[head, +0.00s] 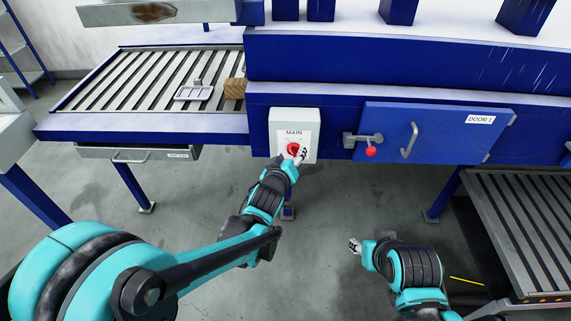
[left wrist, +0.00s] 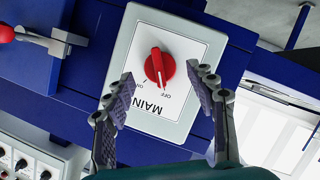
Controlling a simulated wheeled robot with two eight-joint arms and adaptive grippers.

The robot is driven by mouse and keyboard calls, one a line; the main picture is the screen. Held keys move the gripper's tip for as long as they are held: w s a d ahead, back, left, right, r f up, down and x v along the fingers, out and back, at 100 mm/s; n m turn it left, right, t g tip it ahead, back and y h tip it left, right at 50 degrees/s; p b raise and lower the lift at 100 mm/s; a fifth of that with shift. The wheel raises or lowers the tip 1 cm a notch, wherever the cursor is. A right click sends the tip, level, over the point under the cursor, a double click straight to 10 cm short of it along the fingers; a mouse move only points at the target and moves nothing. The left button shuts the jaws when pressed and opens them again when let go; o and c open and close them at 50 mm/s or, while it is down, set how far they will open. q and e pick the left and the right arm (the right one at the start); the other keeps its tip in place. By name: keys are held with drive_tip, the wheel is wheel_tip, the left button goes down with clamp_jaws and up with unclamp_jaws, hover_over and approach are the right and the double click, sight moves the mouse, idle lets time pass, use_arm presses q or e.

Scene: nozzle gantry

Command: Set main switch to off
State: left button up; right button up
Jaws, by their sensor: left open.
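The main switch (head: 294,148) is a red rotary knob on a light grey box (head: 283,118) marked MAIN, on the blue frame. In the left wrist view the knob (left wrist: 159,68) shows upside down, with small lettering beside it that seems to read OFF and ON. A pale mark on the knob points toward the lettering, near OFF; the exact setting is hard to tell. My left gripper (head: 298,156) is open in front of the box; its fingers (left wrist: 166,88) stand on either side of the knob, apart from it. My right gripper (head: 356,246) hangs low over the floor, fingers small.
Right of the box is a blue door (head: 442,133) marked DOOR 1 with a handle (head: 410,141) and a red-knobbed latch (head: 370,151). Another conveyor (head: 525,225) stands at right.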

use_arm(q)
drive_tip(key=v, duration=1)
drive_tip(key=shift+s, duration=0.2)
drive_tip(key=shift+a, duration=0.15)
